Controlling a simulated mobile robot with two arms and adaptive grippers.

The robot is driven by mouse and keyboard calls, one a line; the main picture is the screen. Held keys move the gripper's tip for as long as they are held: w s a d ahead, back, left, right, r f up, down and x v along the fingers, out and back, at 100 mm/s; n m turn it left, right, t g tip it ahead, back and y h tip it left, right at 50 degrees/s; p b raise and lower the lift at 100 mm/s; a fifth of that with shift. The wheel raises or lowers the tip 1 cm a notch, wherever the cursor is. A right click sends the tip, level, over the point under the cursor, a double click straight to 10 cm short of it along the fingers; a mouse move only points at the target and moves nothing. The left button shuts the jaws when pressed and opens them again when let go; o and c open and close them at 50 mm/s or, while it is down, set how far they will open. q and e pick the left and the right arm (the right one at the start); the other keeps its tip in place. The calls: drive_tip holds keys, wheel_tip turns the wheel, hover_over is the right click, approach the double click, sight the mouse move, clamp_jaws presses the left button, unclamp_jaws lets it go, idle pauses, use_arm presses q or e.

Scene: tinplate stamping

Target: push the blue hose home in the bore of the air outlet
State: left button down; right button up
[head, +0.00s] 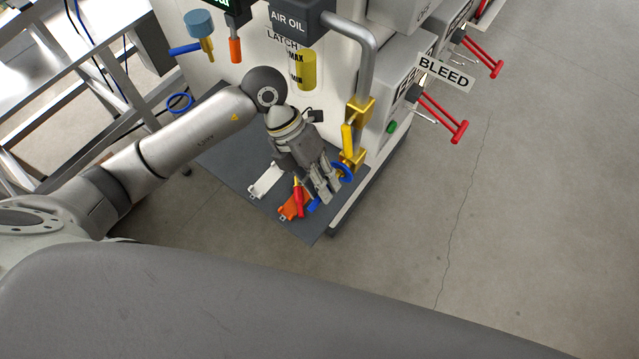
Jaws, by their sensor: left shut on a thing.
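My left gripper (328,190) reaches in from the left and points down beside the air outlet. It is shut on the blue hose (314,205), whose short blue length shows below the fingertips. The air outlet is the brass fitting (353,160) at the lower end of the grey pipe, with a yellow lever (347,138) above it. A blue ring or loop (347,168) shows right at the outlet, behind the fingers. The fingers hide the hose between them, so I cannot tell whether its end is in the bore. My right gripper is not in view.
A grey mat or shelf (232,158) lies under the gripper, with a white part (267,182), an orange part (290,209) and a red-tipped item (298,197) near the fingers. The machine with the AIR OIL unit (288,18) stands behind. Open floor (540,200) lies right.

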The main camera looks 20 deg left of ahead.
use_arm(q)
drive_tip(key=shift+w+d, duration=0.15)
drive_tip(key=shift+w, duration=0.25)
drive_tip(key=c, duration=1.3)
unclamp_jaws()
drive_tip(key=shift+o, duration=0.2)
drive_tip(key=shift+s, duration=0.1)
